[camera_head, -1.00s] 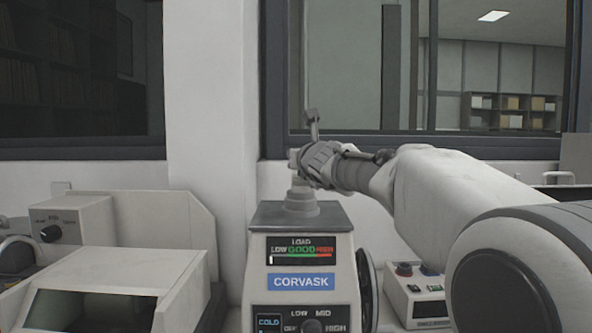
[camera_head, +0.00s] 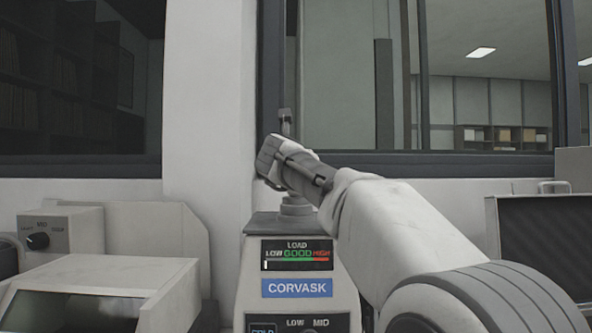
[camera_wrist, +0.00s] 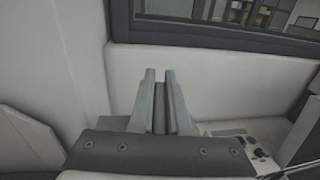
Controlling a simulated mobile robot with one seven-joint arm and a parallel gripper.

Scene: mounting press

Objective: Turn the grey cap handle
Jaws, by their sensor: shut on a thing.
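The mounting press (camera_head: 297,250) stands in the middle of the head view, with a CORVASK label. Its grey cap (camera_head: 296,207) sits on top, partly behind my gripper. My gripper (camera_head: 272,163) is just above the cap, reaching in from the right. In the wrist view its two fingers (camera_wrist: 160,75) are close together and nearly parallel, with a narrow dark strip between them. The fingers are shut on the grey cap handle, which is mostly hidden by my gripper. The LOAD gauge (camera_head: 297,255) has its white marker at the low end.
A pale machine with a dark window (camera_head: 95,295) stands left of the press, with a dial box (camera_head: 60,238) behind it. An open dark-lined case (camera_head: 545,235) is at right. A wall and window frame (camera_head: 440,164) are close behind.

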